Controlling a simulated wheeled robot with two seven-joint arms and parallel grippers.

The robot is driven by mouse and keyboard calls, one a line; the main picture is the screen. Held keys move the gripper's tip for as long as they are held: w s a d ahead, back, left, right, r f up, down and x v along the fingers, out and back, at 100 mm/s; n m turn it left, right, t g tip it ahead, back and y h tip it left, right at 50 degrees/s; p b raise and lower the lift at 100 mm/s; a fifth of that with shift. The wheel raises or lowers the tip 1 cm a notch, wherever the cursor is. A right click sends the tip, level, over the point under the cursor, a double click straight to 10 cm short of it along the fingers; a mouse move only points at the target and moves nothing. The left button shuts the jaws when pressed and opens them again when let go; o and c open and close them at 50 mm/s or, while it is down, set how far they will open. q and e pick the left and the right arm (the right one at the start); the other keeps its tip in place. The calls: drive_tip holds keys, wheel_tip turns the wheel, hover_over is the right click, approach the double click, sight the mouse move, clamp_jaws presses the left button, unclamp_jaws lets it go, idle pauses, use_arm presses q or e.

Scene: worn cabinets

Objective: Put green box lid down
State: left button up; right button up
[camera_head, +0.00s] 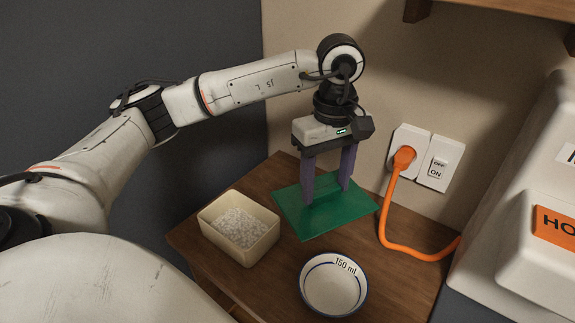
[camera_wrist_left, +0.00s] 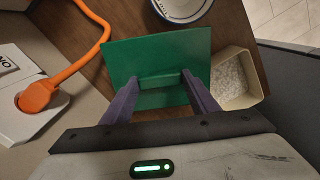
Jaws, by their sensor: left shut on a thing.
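The green box lid (camera_head: 325,217) is a flat green plate with a raised bar handle on top. It also shows in the left wrist view (camera_wrist_left: 190,45), roughly level, with the handle between my fingers. My left gripper (camera_head: 327,194) points down and is shut on this handle. In the wrist view its purple-grey fingertips (camera_wrist_left: 160,79) are at the handle's two ends. The lid is over the back of the wooden top; I cannot tell whether it touches the wood. A cream open box (camera_head: 216,243) with white grains stands left of the lid. My right gripper is not in view.
A white bowl marked 150 ml (camera_head: 333,285) stands in front of the lid on the wooden counter (camera_head: 190,237). An orange cable (camera_head: 391,225) runs from the wall socket (camera_head: 408,141) down to the right. A white appliance (camera_head: 515,215) is at the right.

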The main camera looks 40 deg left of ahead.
use_arm(q)
drive_tip(key=w+a+n+b, duration=0.1)
drive_tip(key=w+a+n, duration=0.2)
drive_tip(key=a+n, duration=0.7)
drive_tip(key=w+a+n+b, duration=0.1)
drive_tip(key=w+a+n, duration=0.35)
drive_tip(key=n, duration=0.85)
drive_tip(key=f, duration=0.3)
drive_tip(key=s+a+f, duration=0.1)
drive_tip(key=f, duration=0.1)
drive_tip(key=f+p, duration=0.1)
drive_tip(key=f, duration=0.2)
drive_tip(key=shift+s+a+f, duration=0.3)
drive_tip(key=shift+s+a, duration=0.05)
drive_tip(key=shift+a, duration=0.05)
drive_tip(key=o, duration=0.6)
drive_tip(key=shift+f, duration=0.15)
drive_tip(key=o, duration=0.4)
drive_tip(key=shift+o, duration=0.2)
